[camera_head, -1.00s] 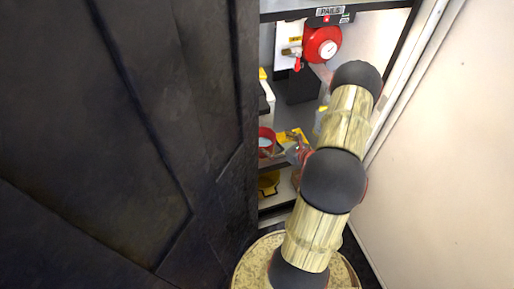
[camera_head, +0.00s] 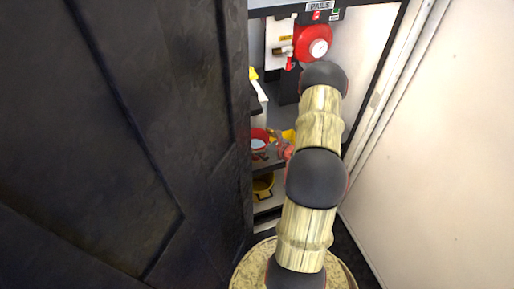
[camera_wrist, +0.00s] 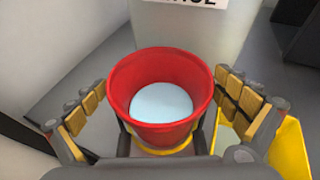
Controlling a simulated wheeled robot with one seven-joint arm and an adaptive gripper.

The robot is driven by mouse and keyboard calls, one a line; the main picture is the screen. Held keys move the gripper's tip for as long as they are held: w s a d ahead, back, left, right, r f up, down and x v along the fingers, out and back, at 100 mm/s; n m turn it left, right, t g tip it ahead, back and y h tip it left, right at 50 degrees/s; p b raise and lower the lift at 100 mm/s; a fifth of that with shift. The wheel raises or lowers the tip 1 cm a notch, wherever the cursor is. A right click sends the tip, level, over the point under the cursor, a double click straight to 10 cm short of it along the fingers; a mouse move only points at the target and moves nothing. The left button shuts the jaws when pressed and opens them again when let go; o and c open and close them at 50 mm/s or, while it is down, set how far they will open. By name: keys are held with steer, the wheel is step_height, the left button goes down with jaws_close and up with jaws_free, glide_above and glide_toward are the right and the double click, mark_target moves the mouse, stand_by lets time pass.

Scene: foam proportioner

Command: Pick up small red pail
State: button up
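The small red pail (camera_wrist: 124,92) is upright in the middle of the wrist view, with its mouth facing the camera and a pale round patch inside. In the head view the pail (camera_head: 259,135) sits on a shelf, partly cut off by the dark panel. My gripper (camera_wrist: 160,84) is open, with one finger to the left and one to the right of the pail.
A yellow object (camera_wrist: 288,150) is close to the right finger. A red round device with a gauge (camera_head: 313,43) is above, under the PAILS label. A dark panel (camera_head: 130,140) bounds the left, a pale wall (camera_head: 440,150) the right.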

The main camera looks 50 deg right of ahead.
steer(key=shift+c, duration=1.3)
steer(key=shift+r, duration=0.1)
steer(key=c, duration=1.1)
